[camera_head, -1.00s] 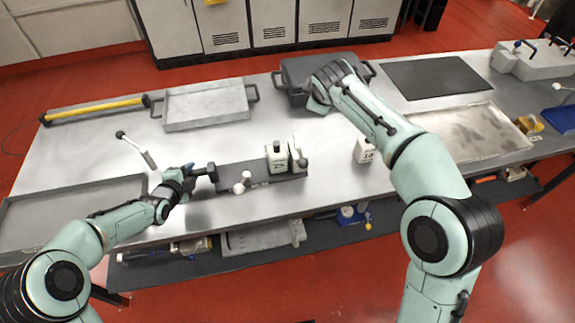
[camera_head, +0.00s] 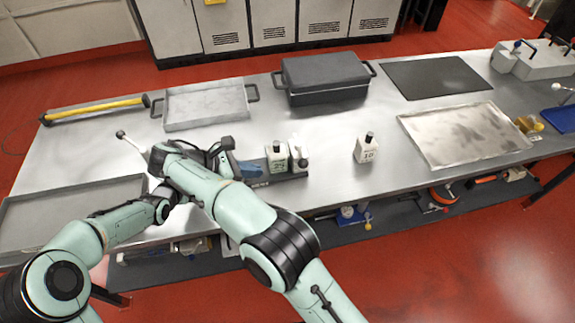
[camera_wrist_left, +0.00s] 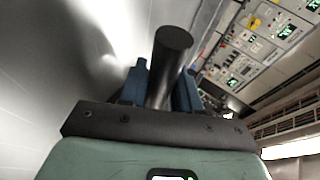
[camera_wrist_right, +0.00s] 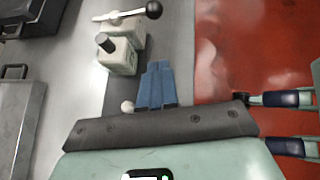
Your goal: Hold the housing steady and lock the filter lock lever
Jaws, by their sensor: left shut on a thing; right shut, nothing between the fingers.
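The housing is a dark base carrying white blocks, one with a dark cap (camera_head: 277,160); the blocks show in the right wrist view (camera_wrist_right: 118,55). A lever with a black ball knob (camera_wrist_right: 153,9) lies across the farther block. A white ball knob (camera_wrist_right: 127,106) is beside my right gripper. My right gripper (camera_head: 256,170) is shut and empty; its blue fingertips (camera_wrist_right: 158,65) are close to the capped block, contact unclear. My left gripper (camera_wrist_left: 160,85) is shut on a dark cylindrical handle (camera_wrist_left: 172,42); in the head view my right arm hides it.
Trays (camera_head: 205,104), a dark lidded box (camera_head: 325,82) and a black mat (camera_head: 437,77) lie behind. The table between housing and bottle is clear.

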